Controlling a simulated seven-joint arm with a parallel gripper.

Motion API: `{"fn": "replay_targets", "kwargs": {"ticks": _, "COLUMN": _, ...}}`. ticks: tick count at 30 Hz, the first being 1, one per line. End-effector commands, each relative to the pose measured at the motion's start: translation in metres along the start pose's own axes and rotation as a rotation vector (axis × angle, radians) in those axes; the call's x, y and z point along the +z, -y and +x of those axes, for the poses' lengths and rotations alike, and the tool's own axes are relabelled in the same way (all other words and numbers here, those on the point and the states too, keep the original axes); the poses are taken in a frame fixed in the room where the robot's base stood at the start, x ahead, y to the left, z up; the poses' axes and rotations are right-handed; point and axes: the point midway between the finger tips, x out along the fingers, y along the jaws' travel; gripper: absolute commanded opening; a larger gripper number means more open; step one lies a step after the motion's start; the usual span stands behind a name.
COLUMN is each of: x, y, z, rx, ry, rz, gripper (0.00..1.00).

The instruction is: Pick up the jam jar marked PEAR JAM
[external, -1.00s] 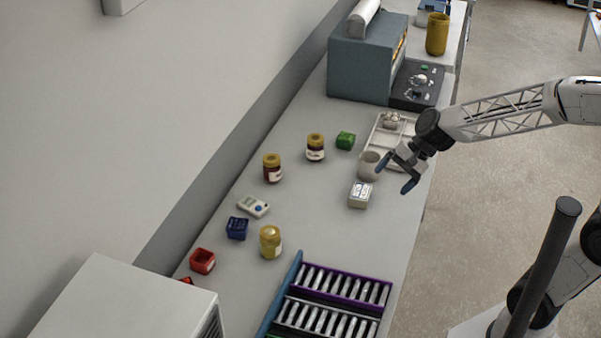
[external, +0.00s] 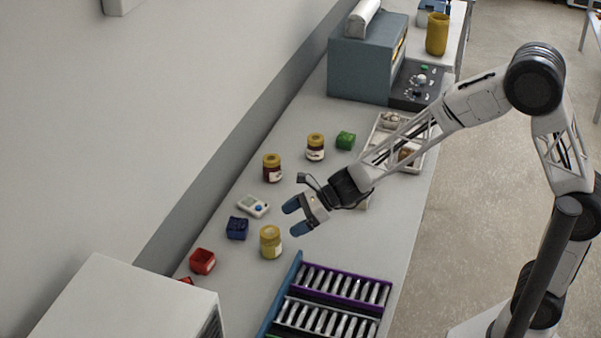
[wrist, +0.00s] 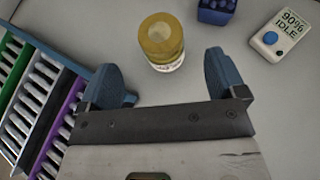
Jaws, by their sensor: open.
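Three jars stand on the bench. A yellow jar (external: 270,242) with a gold lid and pale label is nearest my gripper (external: 294,217). Two darker jars, one reddish-brown (external: 272,168) and one dark brown (external: 315,147), stand farther back, both with gold lids. No jar's label text is readable here. My gripper is open and empty, above the bench just beside the yellow jar. In the wrist view the yellow jar (wrist: 162,42) stands upright ahead of the gap between the fingers (wrist: 170,80), not touching them; its label is mostly hidden below the lid.
A rack of tubes (external: 335,300) stands to the front right of the yellow jar. A tray (external: 424,138) lies under my arm.

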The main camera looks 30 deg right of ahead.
Motion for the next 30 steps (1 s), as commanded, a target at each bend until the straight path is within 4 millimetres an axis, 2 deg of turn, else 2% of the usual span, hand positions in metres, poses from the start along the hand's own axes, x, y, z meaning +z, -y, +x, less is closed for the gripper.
{"fn": "replay_targets", "kwargs": {"ticks": 11, "x": 0.0, "y": 0.0, "z": 0.002, "rx": -0.001, "ry": 0.001, "rz": 0.004, "gripper": 0.9}}
{"fn": "replay_targets", "kwargs": {"ticks": 22, "x": 0.0, "y": 0.0, "z": 0.024, "rx": 0.0, "ry": 0.001, "rz": 0.003, "gripper": 0.9}}
{"fn": "replay_targets", "kwargs": {"ticks": 30, "x": 0.0, "y": 0.0, "z": 0.027, "rx": -0.001, "ry": 0.001, "rz": 0.003, "gripper": 0.9}}
